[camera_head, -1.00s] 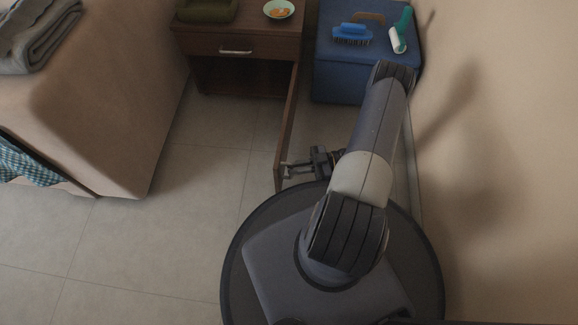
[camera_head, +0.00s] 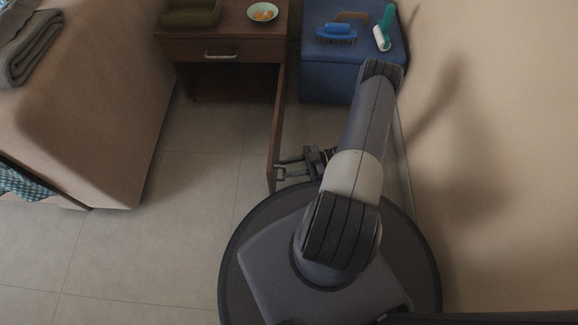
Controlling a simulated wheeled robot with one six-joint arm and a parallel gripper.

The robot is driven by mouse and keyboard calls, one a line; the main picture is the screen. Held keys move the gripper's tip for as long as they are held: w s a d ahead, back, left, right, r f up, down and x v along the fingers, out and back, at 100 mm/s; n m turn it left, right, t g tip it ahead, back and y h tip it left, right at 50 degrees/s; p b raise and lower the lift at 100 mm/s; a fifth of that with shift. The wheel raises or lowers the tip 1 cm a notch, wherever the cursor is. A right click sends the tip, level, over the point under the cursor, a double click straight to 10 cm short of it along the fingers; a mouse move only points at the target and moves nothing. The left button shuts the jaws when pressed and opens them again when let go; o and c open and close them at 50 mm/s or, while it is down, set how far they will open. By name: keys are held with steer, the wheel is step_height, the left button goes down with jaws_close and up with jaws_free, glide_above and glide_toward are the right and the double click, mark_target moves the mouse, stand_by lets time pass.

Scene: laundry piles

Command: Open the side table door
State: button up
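The brown wooden side table (camera_head: 225,50) stands at the back, with a drawer that has a pale handle (camera_head: 221,56). Its lower compartment (camera_head: 232,84) is exposed and dark inside. The side table door (camera_head: 275,130) is swung out from the right side and points toward me, seen nearly edge-on. A small handle (camera_head: 280,173) shows on the door's right face near its free end. My gripper (camera_head: 286,165) is at that handle, to the right of the door. The fingers are small and dark, so I cannot tell whether they are closed on the handle.
A blue box (camera_head: 345,72) holding a blue brush (camera_head: 337,33) and a lint roller (camera_head: 383,32) stands right of the table. A wall is on the right. A beige covered bed or sofa (camera_head: 90,110) is on the left. The tiled floor (camera_head: 190,185) between is clear.

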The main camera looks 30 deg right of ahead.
steer(key=p+v, duration=0.1)
steer(key=v, duration=0.9)
steer(key=shift+d+p, duration=0.2)
steer(key=shift+p, duration=0.1)
steer(key=shift+a, duration=0.1)
steer(key=b+x, duration=0.1)
steer(key=x, duration=1)
steer(key=shift+a+b, duration=0.25)
steer(key=shift+b, duration=0.15)
